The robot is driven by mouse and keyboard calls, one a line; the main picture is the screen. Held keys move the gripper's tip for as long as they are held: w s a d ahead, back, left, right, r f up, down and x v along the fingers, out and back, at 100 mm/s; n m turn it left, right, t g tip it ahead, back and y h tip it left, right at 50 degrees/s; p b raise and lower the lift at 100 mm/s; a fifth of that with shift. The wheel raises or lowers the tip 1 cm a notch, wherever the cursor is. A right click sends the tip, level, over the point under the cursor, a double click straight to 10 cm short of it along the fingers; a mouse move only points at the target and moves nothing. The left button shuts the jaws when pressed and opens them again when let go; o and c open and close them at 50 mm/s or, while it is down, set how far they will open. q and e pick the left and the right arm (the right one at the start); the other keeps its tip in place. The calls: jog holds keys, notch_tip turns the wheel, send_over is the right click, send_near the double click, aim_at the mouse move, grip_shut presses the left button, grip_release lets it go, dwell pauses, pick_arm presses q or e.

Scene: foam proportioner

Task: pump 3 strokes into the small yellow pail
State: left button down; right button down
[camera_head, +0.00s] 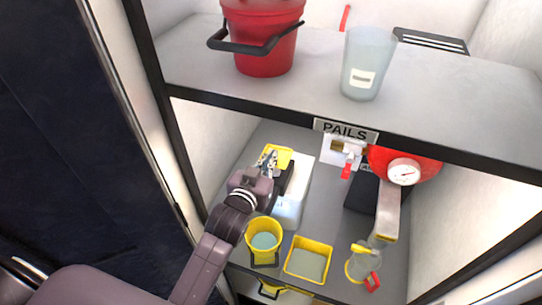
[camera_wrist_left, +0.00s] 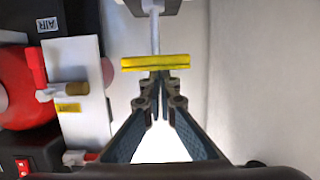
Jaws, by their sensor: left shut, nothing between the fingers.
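A yellow bar handle (camera_wrist_left: 155,62) on a grey rod (camera_wrist_left: 155,30) shows in the left wrist view. Yellow also shows beside the gripper in the head view (camera_head: 283,152). My left gripper (camera_head: 269,158) is shut and empty. Its closed fingertips (camera_wrist_left: 162,77) are close to the yellow bar in the wrist view; I cannot tell whether they touch it. A small round yellow pail (camera_head: 263,226) with pale contents stands nearer the front of the lower shelf, to the left of a square yellow container (camera_head: 308,260). My right gripper is not in view.
The upper shelf (camera_head: 200,60) holds a red bucket (camera_head: 263,50) and a clear cup (camera_head: 367,65). A red tank with a gauge (camera_head: 404,172) is at the right. A clear vessel with yellow parts (camera_head: 360,262) stands at the front right. A dark frame edges the shelves.

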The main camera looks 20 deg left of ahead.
pick_arm(q)
jog(key=shift+f, duration=0.15)
notch_tip(320, 180, down, 5)
jog(key=shift+r+b, duration=0.1)
jog(key=shift+b, duration=0.9)
jog(key=shift+f, duration=0.3)
